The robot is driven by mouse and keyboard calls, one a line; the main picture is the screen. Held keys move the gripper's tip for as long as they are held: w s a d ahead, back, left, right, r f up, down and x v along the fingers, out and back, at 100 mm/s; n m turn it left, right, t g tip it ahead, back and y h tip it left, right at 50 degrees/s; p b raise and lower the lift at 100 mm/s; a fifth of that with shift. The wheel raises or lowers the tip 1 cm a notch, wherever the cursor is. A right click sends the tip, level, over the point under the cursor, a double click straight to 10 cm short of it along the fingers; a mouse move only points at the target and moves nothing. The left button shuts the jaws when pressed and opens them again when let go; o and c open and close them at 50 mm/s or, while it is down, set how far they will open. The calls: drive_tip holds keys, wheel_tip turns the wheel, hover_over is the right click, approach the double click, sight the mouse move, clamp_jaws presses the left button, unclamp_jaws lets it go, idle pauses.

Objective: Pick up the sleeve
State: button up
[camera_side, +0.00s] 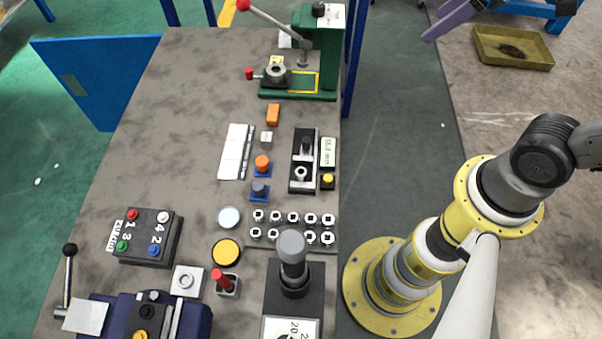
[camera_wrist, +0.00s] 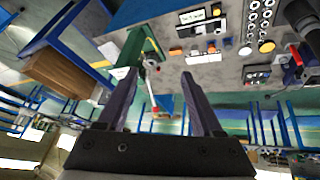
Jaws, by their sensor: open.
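No part is clearly labelled as the sleeve. A small grey ring-like part (camera_side: 299,174) sits on a black fixture plate (camera_side: 297,186) at the table's right side; it may be the sleeve, but I cannot tell. A round grey part (camera_side: 277,73) on the green press (camera_side: 328,50) also looks ring-like. My gripper (camera_side: 433,37) shows partly at the top right of the side view, beyond the table's right edge and apart from these parts. In the wrist view my gripper (camera_wrist: 156,76) has two purple fingers spread wide with nothing between them.
Several pegs (camera_side: 293,217) stand in rows near the table's right edge. A grey-topped post (camera_side: 292,245), a button box (camera_side: 150,237) and a red-handled switch (camera_side: 222,283) stand at the front. A yellow tray (camera_side: 512,34) lies at the upper right. The table's left middle is bare.

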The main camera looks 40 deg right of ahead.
drive_tip(key=w+a+f+n+g, duration=0.2)
drive_tip(key=w+a+f+n, duration=0.3)
drive_tip(key=w, duration=0.4)
drive_tip(key=n+g, duration=0.4)
hover_over(301, 171)
wheel_tip(301, 171, down, 16)
wheel_tip(301, 171, down, 13)
drive_tip(key=shift+f, duration=0.2)
clamp_jaws()
